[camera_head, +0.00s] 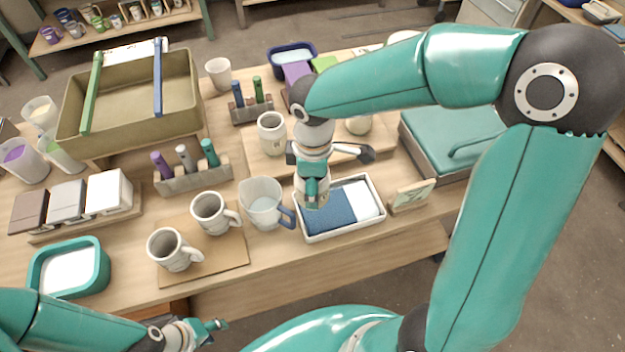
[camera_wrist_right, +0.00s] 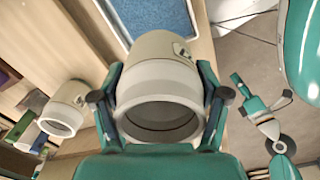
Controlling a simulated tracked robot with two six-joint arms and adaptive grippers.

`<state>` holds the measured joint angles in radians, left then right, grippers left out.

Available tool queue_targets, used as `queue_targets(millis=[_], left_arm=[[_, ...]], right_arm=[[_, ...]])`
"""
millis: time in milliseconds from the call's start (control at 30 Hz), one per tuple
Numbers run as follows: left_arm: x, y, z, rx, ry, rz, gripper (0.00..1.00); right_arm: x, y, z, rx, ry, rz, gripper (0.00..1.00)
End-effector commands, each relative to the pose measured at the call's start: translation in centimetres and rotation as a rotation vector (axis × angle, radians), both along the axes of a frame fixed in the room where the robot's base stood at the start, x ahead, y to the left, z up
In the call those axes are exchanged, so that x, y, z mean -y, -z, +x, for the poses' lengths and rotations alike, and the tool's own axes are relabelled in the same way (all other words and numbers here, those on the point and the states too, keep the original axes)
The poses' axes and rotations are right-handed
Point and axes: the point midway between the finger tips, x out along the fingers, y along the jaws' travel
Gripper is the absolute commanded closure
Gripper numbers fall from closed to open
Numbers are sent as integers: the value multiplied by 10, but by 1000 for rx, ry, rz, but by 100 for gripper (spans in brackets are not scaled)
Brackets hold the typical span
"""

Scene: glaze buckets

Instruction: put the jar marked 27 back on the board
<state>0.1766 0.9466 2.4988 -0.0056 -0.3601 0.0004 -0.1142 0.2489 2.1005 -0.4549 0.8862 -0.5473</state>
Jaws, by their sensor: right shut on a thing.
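My right gripper (camera_head: 313,180) is shut on a pale grey-cream jar (camera_wrist_right: 160,95), held over the white tray. In the right wrist view the jar sits between both fingers, its opening facing the camera. It bears a small label, too small to read. The wooden board (camera_head: 262,168) lies behind and partly under my right gripper. A similar jar (camera_head: 272,133) stands on its left part, and another (camera_head: 358,123) on its right part, partly hidden by my arm. My left gripper (camera_head: 214,329) is empty at the lower left; its fingers look spread in the right wrist view (camera_wrist_right: 262,90).
The white tray (camera_head: 378,222) holds blue and white material. A mug with a blue handle (camera_head: 262,205) stands close on its left. Two mugs (camera_head: 170,250) stand on a brown mat. A small card stand (camera_head: 411,195) and a teal-topped box (camera_head: 450,130) are right.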

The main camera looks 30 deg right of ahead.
Motion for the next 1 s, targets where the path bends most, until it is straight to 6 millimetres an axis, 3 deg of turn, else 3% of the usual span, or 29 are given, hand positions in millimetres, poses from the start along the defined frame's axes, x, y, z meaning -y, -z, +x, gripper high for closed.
queue_targets(millis=[167,267,700,1000], left_arm=[[0,0,0,0,0,0,60],[0,0,0,0,0,0,60],[0,-4,0,0,0,0,60],[0,-10,0,0,0,0,60]], right_arm=[[5,-2,-11,3,-1,1,76],[14,-18,-2,8,23,1,76],[54,-113,91,3,216,1,76],[87,-159,143,0,365,0,76]])
